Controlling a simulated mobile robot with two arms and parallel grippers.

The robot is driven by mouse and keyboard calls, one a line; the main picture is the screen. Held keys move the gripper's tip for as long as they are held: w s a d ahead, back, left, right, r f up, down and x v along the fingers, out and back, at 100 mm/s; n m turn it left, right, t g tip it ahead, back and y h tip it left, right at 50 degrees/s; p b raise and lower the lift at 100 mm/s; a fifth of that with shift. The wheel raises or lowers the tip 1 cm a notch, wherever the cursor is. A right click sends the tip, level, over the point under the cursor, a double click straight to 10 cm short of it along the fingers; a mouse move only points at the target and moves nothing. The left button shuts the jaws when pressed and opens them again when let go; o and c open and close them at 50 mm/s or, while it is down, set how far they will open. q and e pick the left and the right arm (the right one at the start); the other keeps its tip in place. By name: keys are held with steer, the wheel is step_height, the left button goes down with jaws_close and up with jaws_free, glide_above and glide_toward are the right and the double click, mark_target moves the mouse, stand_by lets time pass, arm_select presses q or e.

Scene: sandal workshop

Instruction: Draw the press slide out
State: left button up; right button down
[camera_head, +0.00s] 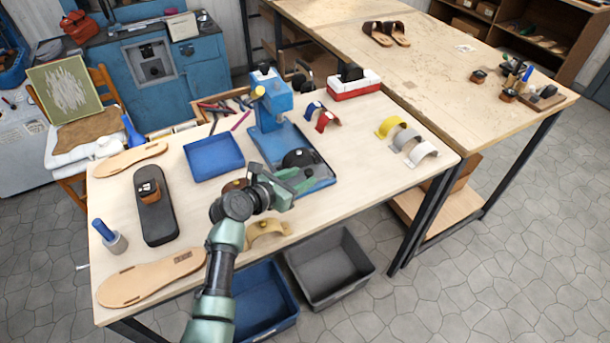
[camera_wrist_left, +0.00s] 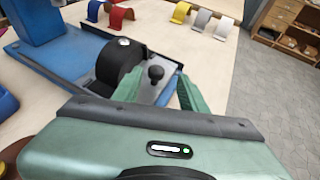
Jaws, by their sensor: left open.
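The blue press (camera_head: 270,100) stands on the workbench, with its blue base (camera_head: 263,147) reaching toward the front right. On the base is a black rounded block (camera_head: 300,158), which also shows in the left wrist view (camera_wrist_left: 118,62). A grey slide plate beside the block carries a dark ball knob (camera_wrist_left: 155,73). My left gripper (camera_head: 305,181) is low over the front of the base. In the left wrist view its green fingers (camera_wrist_left: 158,90) are open, with the knob showing between them, apparently untouched. My arm hides part of the base front. My right gripper is out of view.
A blue tray (camera_head: 213,157) lies left of the press. Red and blue straps (camera_head: 325,121) lie behind it; yellow, grey and white ones (camera_head: 405,140) stand right. A tan strap (camera_head: 266,233) lies near the front edge. Crates (camera_head: 328,268) sit below.

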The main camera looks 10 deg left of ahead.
arm_select(q)
steer(key=v, duration=0.4)
steer(key=shift+s+a+r, duration=0.15)
steer(key=shift+s, duration=0.2)
